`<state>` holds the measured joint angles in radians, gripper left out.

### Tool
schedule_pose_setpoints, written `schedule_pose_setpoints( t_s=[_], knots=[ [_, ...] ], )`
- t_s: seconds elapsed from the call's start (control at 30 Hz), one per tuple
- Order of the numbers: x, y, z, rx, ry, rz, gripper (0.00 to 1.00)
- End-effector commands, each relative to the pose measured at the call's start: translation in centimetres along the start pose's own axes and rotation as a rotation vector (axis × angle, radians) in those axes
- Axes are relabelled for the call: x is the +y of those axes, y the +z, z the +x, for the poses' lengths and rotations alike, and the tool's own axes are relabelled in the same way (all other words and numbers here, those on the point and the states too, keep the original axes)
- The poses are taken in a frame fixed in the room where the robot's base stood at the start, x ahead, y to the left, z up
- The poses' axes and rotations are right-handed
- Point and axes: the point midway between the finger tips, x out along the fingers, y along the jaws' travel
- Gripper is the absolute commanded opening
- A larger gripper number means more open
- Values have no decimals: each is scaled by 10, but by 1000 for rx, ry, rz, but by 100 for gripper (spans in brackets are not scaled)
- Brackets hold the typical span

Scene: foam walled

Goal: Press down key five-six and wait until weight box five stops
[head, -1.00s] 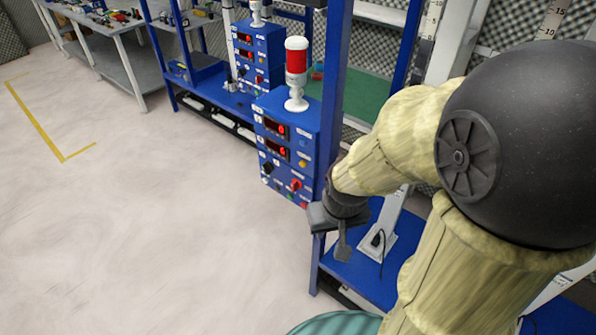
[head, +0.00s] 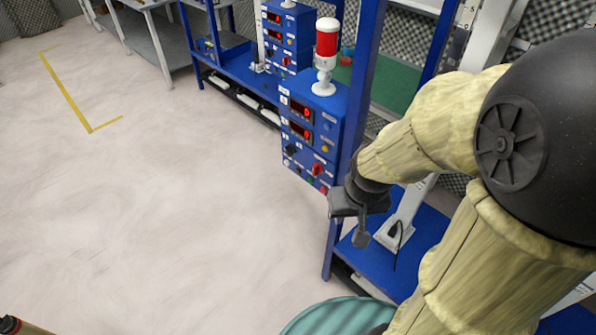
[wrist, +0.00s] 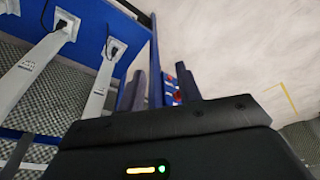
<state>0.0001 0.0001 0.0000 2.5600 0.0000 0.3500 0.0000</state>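A blue control box (head: 312,130) with a red-and-white beacon (head: 326,45) on top is mounted at the bench's post. Its face has two red displays, a red knob (head: 318,170), a dark knob and small buttons. The labels are too small to read, so I cannot tell which key is five-six. My gripper (head: 350,222) is in front of and below the box's right side, apart from it. In the wrist view, my gripper (wrist: 163,82) is open and empty, with part of the box face (wrist: 174,88) showing beyond the fingers. I cannot identify weight box five.
A second similar blue box (head: 285,38) stands farther back. The blue post (head: 364,80) and blue shelf (head: 415,235) are close to my arm. White columns (wrist: 98,93) with sockets stand on the shelf. The floor (head: 170,200) to the left is open.

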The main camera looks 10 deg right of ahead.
Motion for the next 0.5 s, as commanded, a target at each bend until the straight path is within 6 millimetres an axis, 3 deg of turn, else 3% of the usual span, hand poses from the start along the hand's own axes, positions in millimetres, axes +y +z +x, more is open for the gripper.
schedule_pose_setpoints(
  t_s=[0.33,0.5],
  knots=[
    [0,0,0,0,0,0,35],
    [0,0,0,0,0,0,3]
  ],
)
